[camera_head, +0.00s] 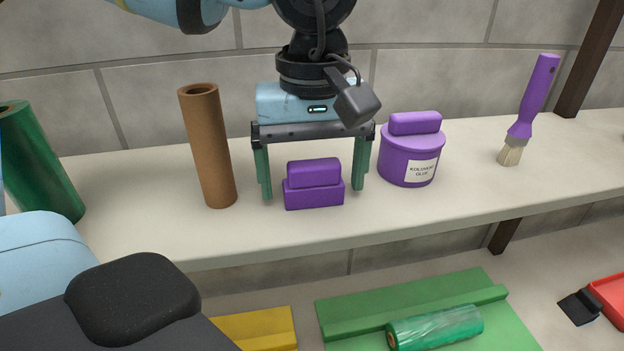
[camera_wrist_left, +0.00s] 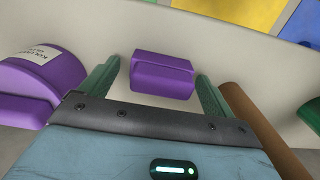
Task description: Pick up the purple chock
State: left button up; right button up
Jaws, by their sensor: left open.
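The purple chock (camera_head: 313,193) is a stepped block standing on the pale shelf (camera_head: 270,240). My left gripper (camera_head: 312,190) points down over it, open, with one green finger on each side of the chock. Gaps show between the fingers and the chock. In the left wrist view the chock (camera_wrist_left: 163,77) lies between the fingertips of the left gripper (camera_wrist_left: 160,74), apart from both. My right gripper is not in view.
A brown tube (camera_head: 207,146) stands close left of the gripper. A purple glue pot (camera_head: 407,160) with a purple block on top stands close right. A purple brush (camera_head: 530,105) is farther right, a green roll (camera_head: 38,160) far left. Below lies a green tray (camera_head: 345,315).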

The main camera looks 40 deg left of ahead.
pick_arm(q)
jog(key=c, duration=0.9)
jog(key=shift+c, duration=1.1)
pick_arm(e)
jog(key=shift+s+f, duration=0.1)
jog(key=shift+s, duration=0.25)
pick_arm(q)
jog(key=shift+r, duration=0.1)
